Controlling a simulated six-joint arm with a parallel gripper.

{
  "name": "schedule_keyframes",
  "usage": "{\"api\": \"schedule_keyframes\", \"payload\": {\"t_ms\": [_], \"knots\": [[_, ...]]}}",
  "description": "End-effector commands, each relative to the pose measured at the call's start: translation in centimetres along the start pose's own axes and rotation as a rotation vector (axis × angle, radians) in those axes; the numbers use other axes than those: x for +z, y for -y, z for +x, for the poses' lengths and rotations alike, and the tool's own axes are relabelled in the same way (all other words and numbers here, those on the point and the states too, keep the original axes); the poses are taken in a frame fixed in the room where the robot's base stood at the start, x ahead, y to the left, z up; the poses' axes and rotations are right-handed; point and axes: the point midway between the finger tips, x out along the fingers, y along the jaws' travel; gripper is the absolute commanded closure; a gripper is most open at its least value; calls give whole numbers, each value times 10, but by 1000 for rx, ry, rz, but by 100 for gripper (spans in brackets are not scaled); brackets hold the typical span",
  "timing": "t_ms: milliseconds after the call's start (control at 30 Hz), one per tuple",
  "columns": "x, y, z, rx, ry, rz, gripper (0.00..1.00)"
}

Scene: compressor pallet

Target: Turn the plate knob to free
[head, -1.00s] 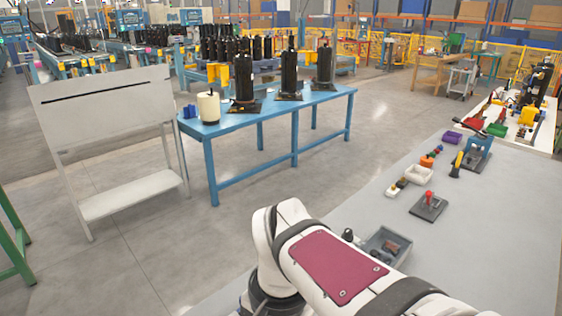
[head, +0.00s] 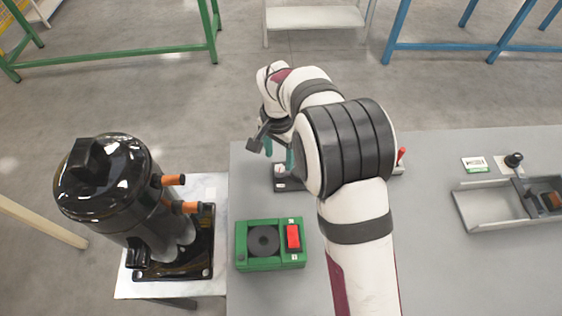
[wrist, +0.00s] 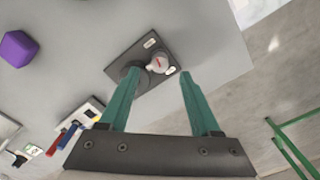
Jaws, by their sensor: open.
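The dark plate (wrist: 122,60) lies on the grey table in the wrist view, with a pale round knob (wrist: 157,63) bearing a red mark. Two small white labels sit on the plate near the knob, too small to read. In the head view the plate (head: 288,185) is partly hidden by my arm, and its knob (head: 280,170) shows at its left part. My gripper (wrist: 157,76) has two teal fingers spread apart, with nothing between them; the knob appears just beyond the gap. In the head view my gripper (head: 278,152) is above the plate's far side.
A green box (head: 270,262) with a black disc and red switch stands nearer on the table. A black compressor (head: 115,190) stands at the left. A grey tray (head: 490,206) lies at right. A purple block (wrist: 17,48) lies left in the wrist view.

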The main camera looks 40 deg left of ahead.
Motion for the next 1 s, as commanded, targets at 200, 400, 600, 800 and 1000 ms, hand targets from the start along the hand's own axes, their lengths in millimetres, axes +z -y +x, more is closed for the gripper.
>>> {"api": "schedule_keyframes", "payload": {"t_ms": [200,400,600,800,1000], "knots": [[0,0,40,0,0,1,36],[0,0,49,-2,0,1,36],[0,0,49,-1,0,1,36],[0,0,49,-1,0,1,70],[0,0,49,-1,0,1,100]]}}
